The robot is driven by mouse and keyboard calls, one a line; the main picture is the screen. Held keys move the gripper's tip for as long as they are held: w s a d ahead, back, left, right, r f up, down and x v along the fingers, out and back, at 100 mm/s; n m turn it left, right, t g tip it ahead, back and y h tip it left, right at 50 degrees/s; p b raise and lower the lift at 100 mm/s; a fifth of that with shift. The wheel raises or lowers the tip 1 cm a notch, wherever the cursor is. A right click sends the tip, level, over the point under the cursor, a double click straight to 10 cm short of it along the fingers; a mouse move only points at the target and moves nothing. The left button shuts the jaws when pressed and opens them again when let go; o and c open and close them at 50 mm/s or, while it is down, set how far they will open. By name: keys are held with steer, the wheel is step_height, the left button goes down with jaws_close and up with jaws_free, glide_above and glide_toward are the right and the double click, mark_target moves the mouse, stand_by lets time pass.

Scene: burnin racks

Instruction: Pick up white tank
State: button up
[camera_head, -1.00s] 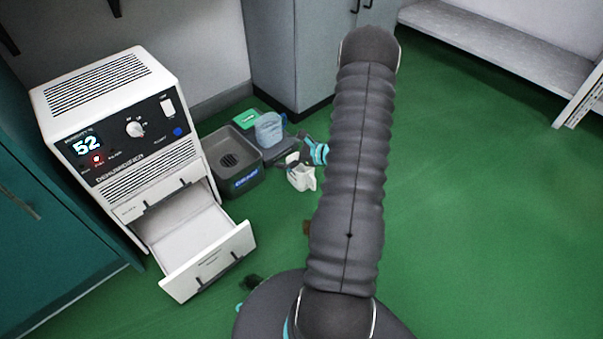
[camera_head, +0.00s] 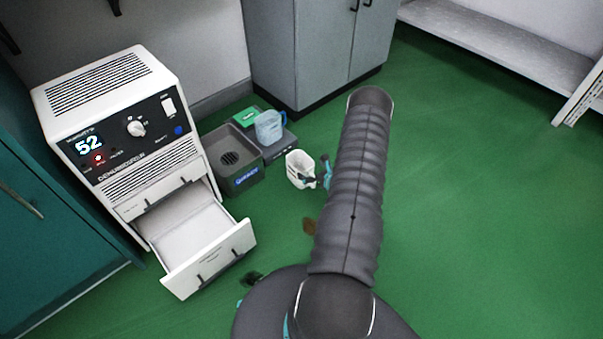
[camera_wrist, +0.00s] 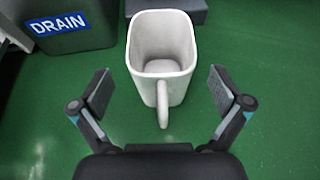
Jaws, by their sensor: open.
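The white tank (camera_head: 297,171) is an open-topped white container with a handle, upright on the green floor. In the wrist view the white tank (camera_wrist: 160,88) is empty and its handle points toward me, between the fingers. My gripper (camera_wrist: 162,95) is open, with one finger on each side of the handle and clear gaps to both. In the head view my gripper (camera_head: 326,172) is just right of the tank, partly hidden by my arm. I cannot tell whether it touches the tank.
The white dehumidifier (camera_head: 118,130) has an open drawer (camera_head: 207,262) at the left. A grey cabinet (camera_head: 330,50) stands behind.

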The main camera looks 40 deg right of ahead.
steer(key=x, duration=0.6)
steer(key=shift+w, duration=0.4)
steer(key=c, duration=1.3)
steer(key=shift+r, duration=0.1)
steer(key=shift+c, duration=0.2)
